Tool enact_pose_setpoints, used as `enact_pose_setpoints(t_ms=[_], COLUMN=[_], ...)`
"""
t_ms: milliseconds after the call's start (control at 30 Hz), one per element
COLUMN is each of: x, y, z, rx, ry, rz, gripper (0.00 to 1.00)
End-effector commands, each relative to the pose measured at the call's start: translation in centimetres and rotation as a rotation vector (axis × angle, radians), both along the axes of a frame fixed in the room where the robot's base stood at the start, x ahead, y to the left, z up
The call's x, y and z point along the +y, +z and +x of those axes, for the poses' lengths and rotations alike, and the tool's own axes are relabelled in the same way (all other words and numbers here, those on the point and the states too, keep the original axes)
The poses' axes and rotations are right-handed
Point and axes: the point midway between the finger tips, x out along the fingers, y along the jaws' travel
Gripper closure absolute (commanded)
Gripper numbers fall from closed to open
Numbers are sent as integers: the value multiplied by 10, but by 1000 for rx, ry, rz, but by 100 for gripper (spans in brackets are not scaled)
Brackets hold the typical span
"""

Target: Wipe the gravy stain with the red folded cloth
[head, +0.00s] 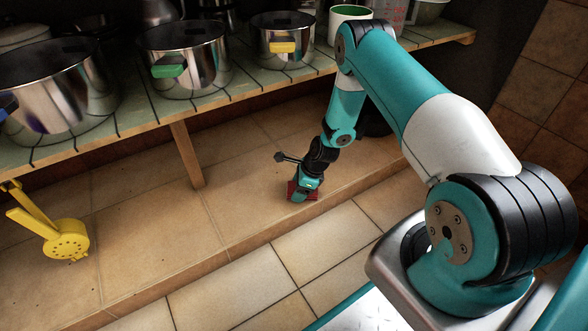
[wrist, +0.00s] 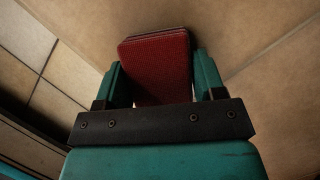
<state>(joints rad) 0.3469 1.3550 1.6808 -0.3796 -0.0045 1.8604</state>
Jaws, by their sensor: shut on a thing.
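The red folded cloth (wrist: 156,66) is between the two fingers of my gripper (wrist: 160,85) in the wrist view. My gripper is shut on it, and the cloth sticks out past the fingertips. In the head view my gripper (head: 302,190) is low over the tiled ledge under the shelf, near its front edge. A little of the red cloth (head: 313,195) shows beside it. I cannot tell whether the cloth touches the tiles. I cannot make out a gravy stain in either view.
Above the ledge, the slatted shelf (head: 243,90) holds pots with green (head: 168,67) and yellow (head: 283,47) handles. A wooden post (head: 187,154) supports it. The ledge between post and gripper looks clear.

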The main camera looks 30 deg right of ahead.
Motion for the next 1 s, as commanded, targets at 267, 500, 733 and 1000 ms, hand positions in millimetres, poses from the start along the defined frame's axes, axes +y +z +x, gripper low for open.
enact_pose_setpoints(t_ms=[267, 500, 733, 1000], x=[-1, -2, -4, -4], y=[36, 57, 77, 82], z=[-1, -2, -2, -2], rx=[1, 1, 2, 1], ry=[-4, -6, -8, -9], rz=[0, -1, 0, 0], gripper=[63, 63, 63, 63])
